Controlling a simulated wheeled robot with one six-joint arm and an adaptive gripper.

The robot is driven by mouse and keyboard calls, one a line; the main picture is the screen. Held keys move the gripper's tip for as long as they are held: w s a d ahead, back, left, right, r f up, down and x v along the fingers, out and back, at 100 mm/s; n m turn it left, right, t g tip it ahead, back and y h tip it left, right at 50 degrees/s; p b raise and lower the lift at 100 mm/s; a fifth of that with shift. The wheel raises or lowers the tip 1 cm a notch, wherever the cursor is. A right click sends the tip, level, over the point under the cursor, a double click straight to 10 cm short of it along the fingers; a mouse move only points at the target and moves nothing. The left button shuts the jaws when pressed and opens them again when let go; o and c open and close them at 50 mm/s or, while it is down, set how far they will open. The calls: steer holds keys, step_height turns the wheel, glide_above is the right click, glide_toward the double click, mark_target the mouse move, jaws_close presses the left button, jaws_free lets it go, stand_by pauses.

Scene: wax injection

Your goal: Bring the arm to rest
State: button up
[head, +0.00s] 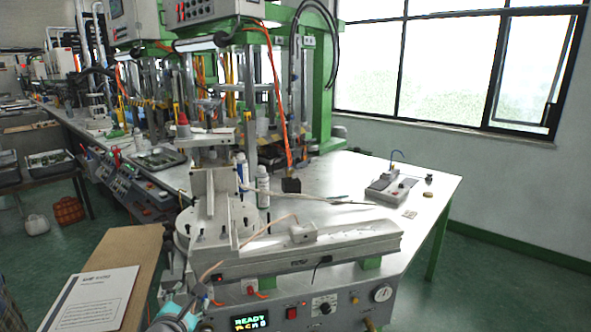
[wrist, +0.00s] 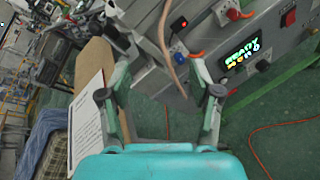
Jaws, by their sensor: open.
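My gripper (wrist: 160,95) is open in the wrist view, with its two fingers wide apart and nothing between them. Beyond the fingers lie the machine's front and the green floor. In the head view, a teal part of my arm (head: 178,320) shows at the bottom edge, just left of the machine's lit display. The rest of the arm is out of that view.
The wax injection machine (head: 335,308) fills the lower middle, with a display, knob and gauge. A brown board (head: 135,250) with a printed sheet (head: 95,300) is at the lower left. A metal table (head: 350,170) stands behind. Green floor is open at the right.

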steer(key=s+d+f+m+y, duration=0.1)
steer(key=s+d+f+m, duration=0.35)
steer(key=d+f, duration=0.6)
steer(key=s+d+f+m, duration=0.3)
steer(key=s+d+f, duration=0.3)
steer(key=d+f, duration=0.45)
steer(key=s+d+f+m, duration=0.2)
steer(key=s+d+m, duration=0.1)
steer(key=s+d, duration=0.35)
steer(key=s+d+f+m, duration=0.3)
steer(key=s+d+m, duration=0.15)
steer(key=s, duration=0.35)
steer(key=s+d+r+m, duration=0.3)
steer(key=s+r+m, duration=0.1)
steer(key=s, duration=0.4)
steer(key=s+d+r+m+h, duration=0.1)
steer(key=s+d+r+m, duration=0.3)
steer(key=s+m, duration=0.2)
steer(key=s+d+r+m+h, duration=0.1)
steer(key=s+d+r+m, duration=0.2)
steer(key=s, duration=0.8)
steer(key=shift+d+r+m+t, duration=0.2)
steer(key=shift+r+m+t, duration=0.1)
steer(key=shift+r+m, duration=0.5)
steer(key=shift+f, duration=0.15)
